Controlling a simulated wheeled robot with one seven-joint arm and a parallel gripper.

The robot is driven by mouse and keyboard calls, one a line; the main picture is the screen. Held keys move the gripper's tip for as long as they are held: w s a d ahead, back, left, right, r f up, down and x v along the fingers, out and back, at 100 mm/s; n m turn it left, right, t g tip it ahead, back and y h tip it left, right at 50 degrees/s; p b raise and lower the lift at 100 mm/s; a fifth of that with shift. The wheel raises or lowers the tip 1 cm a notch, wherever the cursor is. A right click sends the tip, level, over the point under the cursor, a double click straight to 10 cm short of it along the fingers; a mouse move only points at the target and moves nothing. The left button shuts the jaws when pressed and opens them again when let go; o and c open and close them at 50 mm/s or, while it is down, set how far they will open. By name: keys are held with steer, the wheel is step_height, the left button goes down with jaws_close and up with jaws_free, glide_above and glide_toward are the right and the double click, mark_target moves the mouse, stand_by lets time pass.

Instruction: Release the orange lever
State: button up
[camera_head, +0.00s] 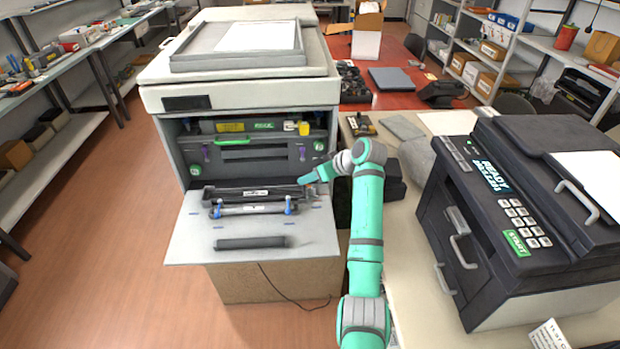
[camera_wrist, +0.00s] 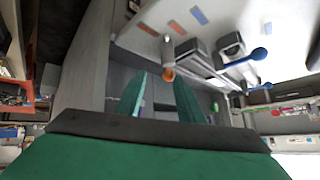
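The orange lever (camera_wrist: 168,74) shows in the wrist view as a small orange knob with a pale tip beside the cartridge hardware. My gripper (camera_wrist: 162,79) has its two teal fingers apart, and the knob appears just beyond and between the fingertips, not clearly touched. In the head view my gripper (camera_head: 304,181) is at the right side of the printer's open front, near the dark cartridge unit (camera_head: 250,192). I cannot make out the orange lever there. A cartridge bar with blue levers (camera_head: 288,206) lies in front of that unit.
The printer's fold-down door (camera_head: 200,240) carries a loose dark roller (camera_head: 250,243). Green and purple knobs sit on the inner panel (camera_head: 270,155). A black machine (camera_head: 520,200) stands on the table at the right. The printer's side wall is close to my arm.

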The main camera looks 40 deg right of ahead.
steer(key=shift+w+a+f, duration=0.2)
steer(key=shift+w+f, duration=0.2)
steer(key=shift+a, duration=0.1)
steer(key=shift+s+d, duration=0.25)
jaws_close()
steer(key=shift+s+d+m+h, duration=0.1)
steer(key=shift+m+h, duration=0.6)
steer(key=shift+m, duration=0.3)
steer(key=shift+d+r+m+h, duration=0.1)
steer(key=shift+d+m+h, duration=0.1)
steer(key=shift+m+h, duration=0.45)
steer(key=shift+d+m+h, duration=0.15)
steer(key=shift+m+h, duration=0.4)
steer(key=shift+m, duration=0.2)
